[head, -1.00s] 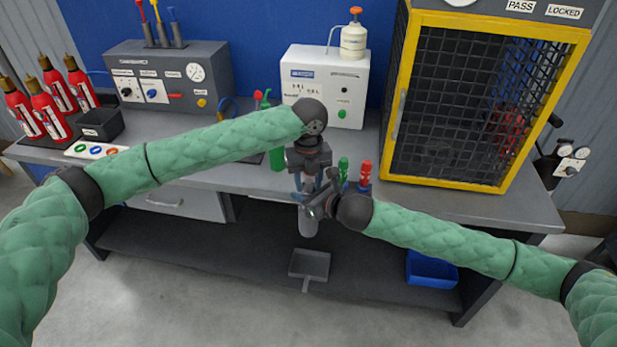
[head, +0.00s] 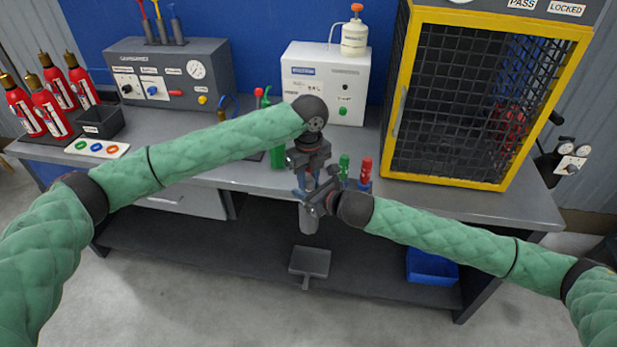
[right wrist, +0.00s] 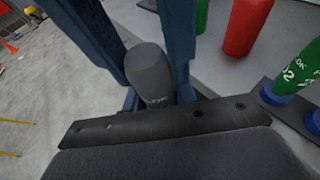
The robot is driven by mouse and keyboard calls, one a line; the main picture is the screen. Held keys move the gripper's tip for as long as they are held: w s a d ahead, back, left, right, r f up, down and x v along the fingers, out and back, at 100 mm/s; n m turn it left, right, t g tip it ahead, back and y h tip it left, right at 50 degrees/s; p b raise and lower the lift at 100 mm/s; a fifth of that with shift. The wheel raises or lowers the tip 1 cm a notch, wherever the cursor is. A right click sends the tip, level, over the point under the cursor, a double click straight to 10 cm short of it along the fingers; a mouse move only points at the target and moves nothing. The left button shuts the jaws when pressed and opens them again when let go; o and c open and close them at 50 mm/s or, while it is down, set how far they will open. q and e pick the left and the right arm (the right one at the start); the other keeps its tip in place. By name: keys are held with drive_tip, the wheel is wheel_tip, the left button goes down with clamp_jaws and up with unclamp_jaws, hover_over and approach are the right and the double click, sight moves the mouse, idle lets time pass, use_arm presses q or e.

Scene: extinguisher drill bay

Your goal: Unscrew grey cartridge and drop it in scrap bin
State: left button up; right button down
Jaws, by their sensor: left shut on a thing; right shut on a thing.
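The grey cartridge (head: 308,222) hangs below my joined grippers in front of the bench edge. In the right wrist view, the grey cartridge (right wrist: 151,76) lies between the two blue fingers of my right gripper (right wrist: 155,60), which is shut on it. My right gripper (head: 308,203) reaches in from the right. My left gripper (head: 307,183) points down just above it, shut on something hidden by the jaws. No bin can be read as the scrap bin: a black open box (head: 102,123) with an unreadable label stands on the bench, and a blue bin (head: 432,268) is on the lower shelf.
Red extinguishers (head: 57,100) stand at the back left. Green (head: 344,166) and red cartridges (head: 366,172) stand right of the grippers. A yellow-framed cage (head: 485,100) takes up the bench's right. A grey pan (head: 309,263) lies below the grippers. The front floor is clear.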

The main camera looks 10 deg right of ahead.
use_arm(q)
drive_tip(key=shift+s+d+r, duration=0.1)
drive_tip(key=shift+s+d, duration=0.05)
drive_tip(key=shift+d, duration=0.15)
idle(0.6)
drive_tip(key=o, duration=0.9)
drive_tip(key=shift+c, duration=0.2)
drive_tip(key=shift+o, duration=1.1)
drive_tip(key=shift+a, duration=0.1)
